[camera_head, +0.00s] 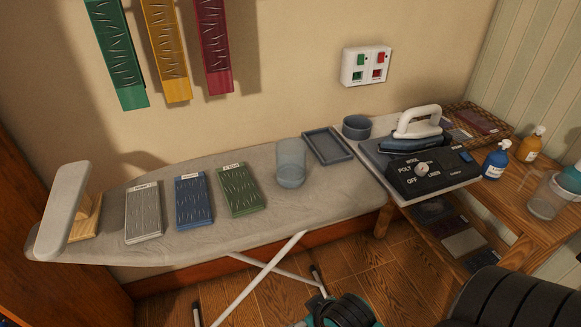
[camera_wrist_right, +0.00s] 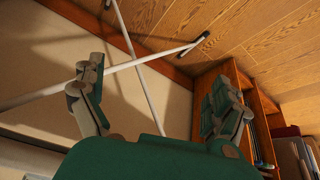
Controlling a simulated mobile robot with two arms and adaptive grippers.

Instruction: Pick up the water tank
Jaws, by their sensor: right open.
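A translucent bluish container (camera_head: 291,163), which looks like the water tank, stands upright on the grey ironing board (camera_head: 330,205). A second clear container (camera_head: 547,196) stands on the wooden table at the right; I cannot tell for certain which one is the tank. My right gripper (camera_wrist_right: 155,85) is open and empty in the right wrist view, with the board's white legs beyond it. A green and black part of it shows at the bottom of the head view, below and in front of the board. My left gripper is not in view.
Bottles (camera_head: 496,160) stand on the wooden table. Crossed white legs (camera_head: 262,276) support the board.

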